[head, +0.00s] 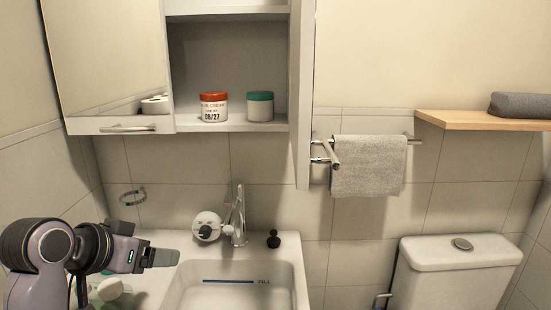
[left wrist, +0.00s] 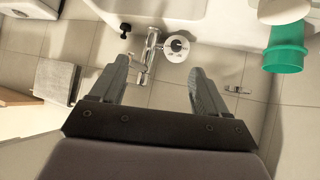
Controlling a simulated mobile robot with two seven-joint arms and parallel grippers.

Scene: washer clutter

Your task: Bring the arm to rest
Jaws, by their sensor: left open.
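My left gripper (head: 172,258) reaches in from the lower left in the head view, over the counter left of the sink. In the left wrist view its two fingers (left wrist: 158,70) stand apart with nothing between them. It touches nothing that I can see. The faucet (head: 238,215) is behind the sink, and it shows past the fingers in the left wrist view (left wrist: 148,55). My right gripper is not in view.
The sink basin (head: 235,285) is right of the gripper. A green and white item (head: 110,289) is partly hidden by my arm. An open cabinet (head: 225,125) holds a red-lidded jar (head: 213,107) and a green-lidded jar (head: 260,106). A towel (head: 368,165) hangs on the wall.

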